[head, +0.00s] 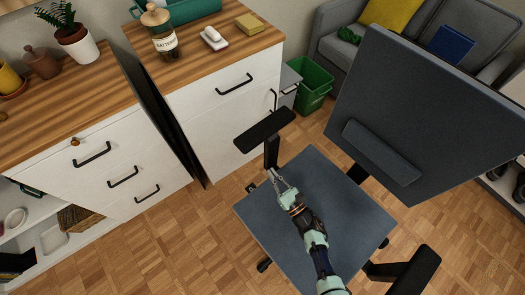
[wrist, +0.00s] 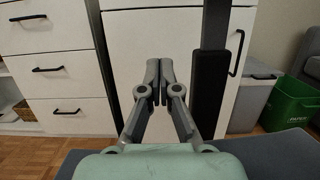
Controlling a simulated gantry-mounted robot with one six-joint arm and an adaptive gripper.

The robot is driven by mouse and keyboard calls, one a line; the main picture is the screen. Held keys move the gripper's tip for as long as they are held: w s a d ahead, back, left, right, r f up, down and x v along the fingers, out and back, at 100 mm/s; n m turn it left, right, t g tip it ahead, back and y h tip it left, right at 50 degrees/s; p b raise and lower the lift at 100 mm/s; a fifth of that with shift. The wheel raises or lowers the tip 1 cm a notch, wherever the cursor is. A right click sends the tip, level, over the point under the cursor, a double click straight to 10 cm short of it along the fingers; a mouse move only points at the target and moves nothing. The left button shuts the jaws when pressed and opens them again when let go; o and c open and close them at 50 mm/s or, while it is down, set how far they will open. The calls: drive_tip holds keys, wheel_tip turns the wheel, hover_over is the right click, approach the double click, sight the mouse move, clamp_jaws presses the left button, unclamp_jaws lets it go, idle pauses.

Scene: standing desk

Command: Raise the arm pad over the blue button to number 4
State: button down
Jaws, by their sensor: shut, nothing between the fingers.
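An office chair has a dark blue-grey seat (head: 330,180) and a tall backrest (head: 440,90). One black arm pad (head: 264,130) stands on a black post (head: 271,153) at the seat's far left side. The other arm pad (head: 416,269) is at the lower right. My gripper (head: 272,172) is over the seat, close to the base of the far post. In the wrist view my gripper (wrist: 160,72) is shut and empty, with the black post (wrist: 209,80) just right of its fingers. I cannot tell if they touch. No blue button or number is readable in either view.
White drawer cabinets (head: 215,110) with wooden tops stand beyond the chair. A green bin (head: 314,84) is also in the wrist view (wrist: 290,102). A grey sofa (head: 340,50) is behind the backrest. The parquet floor (head: 165,235) left of the chair is clear.

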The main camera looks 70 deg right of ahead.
sight(257, 146)
drive_tip(key=w+d+r, duration=0.4)
drive_tip(key=w, duration=0.1)
drive_tip(key=w+d+r, duration=0.1)
drive_tip(key=w+r, duration=0.1)
drive_tip(key=shift+w+d+r, duration=0.3)
drive_tip(key=shift+d, duration=0.1)
drive_tip(key=shift+w+d+r, duration=0.1)
drive_tip(key=shift+d, duration=0.05)
